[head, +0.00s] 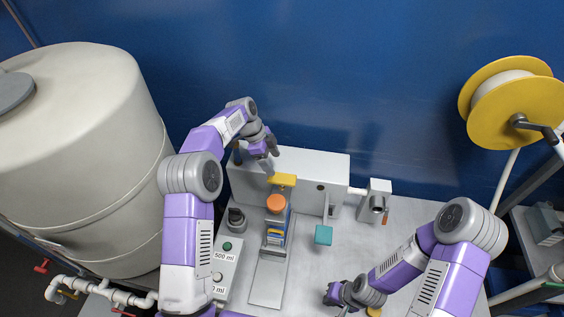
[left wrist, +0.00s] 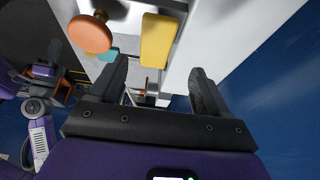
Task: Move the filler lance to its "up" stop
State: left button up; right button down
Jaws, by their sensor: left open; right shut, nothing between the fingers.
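A filling stand on the bench carries an orange round knob (head: 277,203) and a yellow block (head: 284,180) behind it. I cannot tell which part is the filler lance itself. My left gripper (head: 269,163) is just behind and left of the yellow block in the head view. In the left wrist view the gripper (left wrist: 158,88) is open with nothing between its fingers. The yellow block (left wrist: 157,42) lies beyond the fingertips, apart from them, and the orange knob (left wrist: 90,34) is left of it. My right gripper (head: 338,295) is shut and empty, low over the bench's front.
A grey-white housing (head: 310,170) stands behind the stand. Volume buttons labelled 500 ml (head: 226,258) are at left, and a teal block (head: 323,235) is at right. A large tank (head: 85,150) stands left, a yellow reel (head: 512,100) right. The bench right of the teal block is fairly clear.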

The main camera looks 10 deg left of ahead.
aim_at(281, 178)
pick_arm(q)
jog(key=shift+s+d+f, duration=0.3)
jog(key=shift+f, duration=0.25)
jog(key=shift+s+d+f, duration=0.25)
jog(key=shift+s+f, duration=0.05)
jog(key=shift+f, duration=0.25)
jog(key=x, duration=0.1)
jog(key=p+x, duration=0.1)
jog(key=x, duration=0.1)
jog(key=shift+w+d+f, duration=0.1)
jog(key=shift+w+f, duration=0.15)
jog(key=shift+f, duration=0.05)
jog(key=shift+d+f, duration=0.15)
jog(key=shift+f, duration=0.2)
pick_arm(e)
jog(key=shift+s+r, duration=0.35)
jog(key=shift+r, duration=0.2)
pick_arm(q)
jog(key=shift+c, duration=0.4)
